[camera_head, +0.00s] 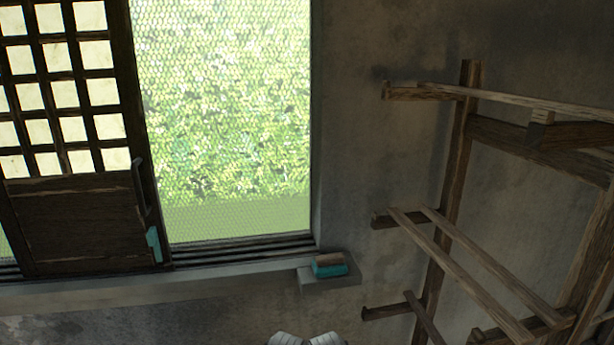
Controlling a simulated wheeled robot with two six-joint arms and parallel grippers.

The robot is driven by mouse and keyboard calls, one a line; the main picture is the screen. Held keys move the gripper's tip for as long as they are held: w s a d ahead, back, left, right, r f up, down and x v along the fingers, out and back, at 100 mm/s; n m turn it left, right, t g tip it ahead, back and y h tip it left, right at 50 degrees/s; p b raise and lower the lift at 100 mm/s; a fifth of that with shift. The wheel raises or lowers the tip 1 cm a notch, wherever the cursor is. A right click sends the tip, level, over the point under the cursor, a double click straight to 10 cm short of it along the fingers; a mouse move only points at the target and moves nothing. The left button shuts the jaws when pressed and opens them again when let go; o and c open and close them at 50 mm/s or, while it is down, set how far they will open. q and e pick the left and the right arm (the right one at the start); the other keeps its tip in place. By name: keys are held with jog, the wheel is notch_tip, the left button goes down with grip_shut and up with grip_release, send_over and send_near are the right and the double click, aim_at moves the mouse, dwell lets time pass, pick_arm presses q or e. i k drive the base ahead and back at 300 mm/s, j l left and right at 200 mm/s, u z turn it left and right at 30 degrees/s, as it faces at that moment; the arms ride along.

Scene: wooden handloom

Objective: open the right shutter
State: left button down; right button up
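A dark wooden shutter (82,225) with a lattice of pale panes above a solid lower panel stands at the left of the view. Its left side is cut off by the frame. A dark upright handle (141,188) is on its right edge, and a small teal piece (154,244) sits low on that edge. To its right the window opening (222,110) is uncovered, with mesh and greenery. I cannot tell whether this is the right shutter; no other shutter shows clearly. Two pale parts at the bottom centre seem to be mine.
A dark sill track (245,246) runs under the window. A small ledge (345,280) at its right end bears a teal and brown block (329,265). A wooden loom frame (455,190) with protruding bars fills the right side. Bare wall lies between window and loom.

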aim_at(79, 194)
jog(key=u, duration=1.35)
